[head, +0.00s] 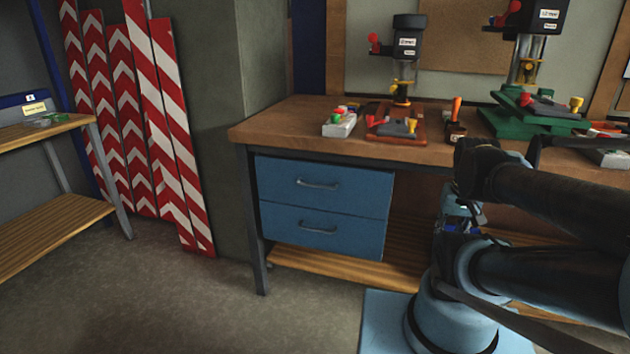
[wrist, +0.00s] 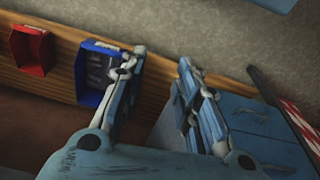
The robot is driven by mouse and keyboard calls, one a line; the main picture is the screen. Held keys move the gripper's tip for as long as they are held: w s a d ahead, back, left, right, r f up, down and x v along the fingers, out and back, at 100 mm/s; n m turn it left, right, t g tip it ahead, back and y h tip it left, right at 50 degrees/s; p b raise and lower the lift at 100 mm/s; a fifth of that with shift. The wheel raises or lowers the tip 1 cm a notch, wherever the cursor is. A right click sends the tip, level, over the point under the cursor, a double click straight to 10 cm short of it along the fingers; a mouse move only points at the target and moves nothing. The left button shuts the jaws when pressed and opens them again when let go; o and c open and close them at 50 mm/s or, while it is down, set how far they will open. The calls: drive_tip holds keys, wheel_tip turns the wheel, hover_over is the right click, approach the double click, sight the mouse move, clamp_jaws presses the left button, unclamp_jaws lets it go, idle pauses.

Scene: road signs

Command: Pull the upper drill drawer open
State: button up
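The upper drill drawer (head: 335,188) is the top one of two blue drawer fronts under the workbench in the head view. It is shut, flush with the lower drawer (head: 290,227). Its metal handle (head: 317,184) is in plain view. Blue drawer fronts (wrist: 250,124) also show at the lower right of the wrist view, partly behind my right finger. My gripper (wrist: 159,57) is open and empty, fingers apart. In the head view, my gripper (head: 458,207) is right of the drawers, apart from the handle; its fingers are hard to make out there.
Drill presses (head: 405,50) and small parts stand on the wooden benchtop (head: 275,124). A dark bench leg (head: 252,220) stands left of the drawers. Striped boards (head: 170,120) lean at the left. A blue bin (wrist: 92,72) and a red bin (wrist: 30,48) sit beyond my fingers. The floor before the drawers is clear.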

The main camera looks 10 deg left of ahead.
wheel_tip(320, 180, up, 16)
drive_tip(key=n, duration=1.7)
hover_over(314, 185)
drive_tip(key=s, duration=0.3)
drive_tip(key=w+f, duration=0.1)
drive_tip(key=f, duration=0.4)
drive_tip(key=w+f, duration=0.1)
drive_tip(key=f, duration=0.4)
drive_tip(key=w+f, duration=0.1)
drive_tip(key=f, duration=0.5)
clamp_jaws()
